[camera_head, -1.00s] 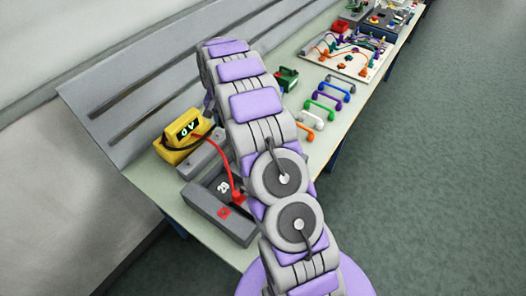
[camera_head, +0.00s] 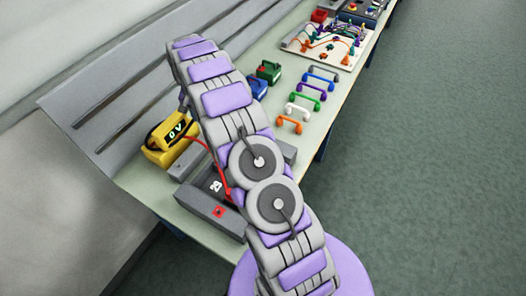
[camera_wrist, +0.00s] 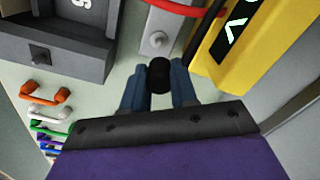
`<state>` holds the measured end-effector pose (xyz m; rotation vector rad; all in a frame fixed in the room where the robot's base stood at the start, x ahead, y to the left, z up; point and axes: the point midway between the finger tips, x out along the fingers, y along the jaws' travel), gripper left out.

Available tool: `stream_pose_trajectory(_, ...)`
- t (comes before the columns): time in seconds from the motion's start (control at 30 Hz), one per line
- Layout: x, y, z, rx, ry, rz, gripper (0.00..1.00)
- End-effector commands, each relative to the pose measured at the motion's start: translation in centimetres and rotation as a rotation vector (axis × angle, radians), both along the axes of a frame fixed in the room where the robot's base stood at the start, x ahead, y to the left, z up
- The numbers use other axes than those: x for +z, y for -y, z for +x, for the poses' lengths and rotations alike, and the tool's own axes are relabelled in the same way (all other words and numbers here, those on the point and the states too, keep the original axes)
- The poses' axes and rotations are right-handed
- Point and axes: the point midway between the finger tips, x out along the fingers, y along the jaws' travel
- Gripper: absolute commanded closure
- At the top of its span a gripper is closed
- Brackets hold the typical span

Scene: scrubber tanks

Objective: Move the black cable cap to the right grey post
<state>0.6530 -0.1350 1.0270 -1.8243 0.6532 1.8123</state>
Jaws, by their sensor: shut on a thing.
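In the wrist view, my gripper (camera_wrist: 159,88) is shut on the black cable cap (camera_wrist: 159,72), held between its blue fingertips. The cap is just in front of a light grey block (camera_wrist: 148,22) with a small grey post (camera_wrist: 157,40); I cannot tell whether it touches the block. In the head view my arm hides the gripper and cap. There the dark grey box (camera_head: 195,202) is partly behind my arm.
A yellow meter (camera_head: 172,142) reading 0 V stands left of my arm; it also shows in the wrist view (camera_wrist: 232,40). A red cable (camera_head: 209,152) runs from it. Coloured handles (camera_head: 303,103), a blue block (camera_head: 258,88) and a green block (camera_head: 268,70) lie further along the bench.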

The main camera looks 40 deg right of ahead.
Motion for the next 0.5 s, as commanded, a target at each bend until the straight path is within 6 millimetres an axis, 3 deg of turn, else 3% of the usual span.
stream_pose_trajectory(0.23, -0.1, 0.0, 0.1, 0.0, 0.0, 0.0, 1.0)
stream_pose_trajectory(0.5, -2.2, 0.5, 0.1, -0.001, -0.001, 0.005, 1.0)
